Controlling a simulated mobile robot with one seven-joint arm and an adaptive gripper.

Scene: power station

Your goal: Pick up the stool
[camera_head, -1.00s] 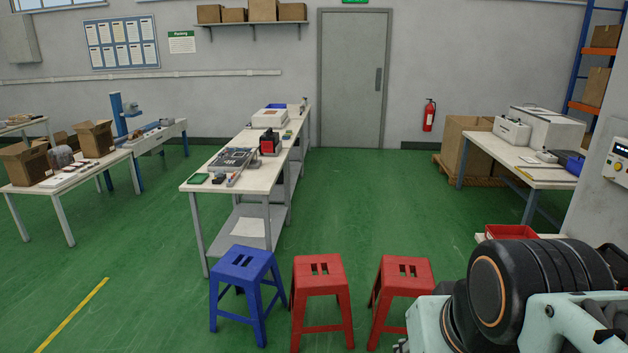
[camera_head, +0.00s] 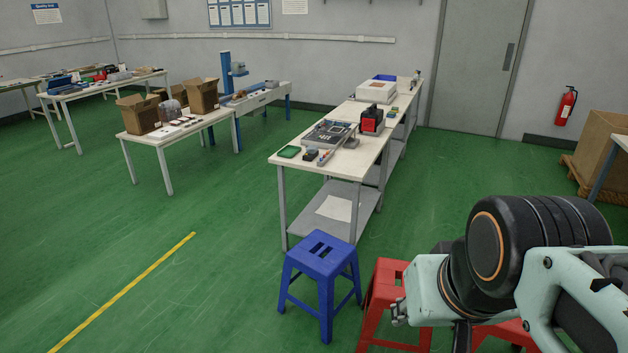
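A blue plastic stool (camera_head: 321,262) stands upright on the green floor at the lower middle, in front of the long workbench. A red stool (camera_head: 383,290) stands just right of it, its right side hidden behind my arm. A second red stool (camera_head: 507,333) shows only in part under my arm at the bottom edge. My arm fills the lower right of the view.
The long workbench (camera_head: 288,163) with tools and a lower shelf stands behind the stools. A table (camera_head: 147,149) with open cardboard boxes is to the left. Green floor with a yellow line (camera_head: 130,288) is clear at the lower left. A fire extinguisher (camera_head: 565,106) hangs at the right.

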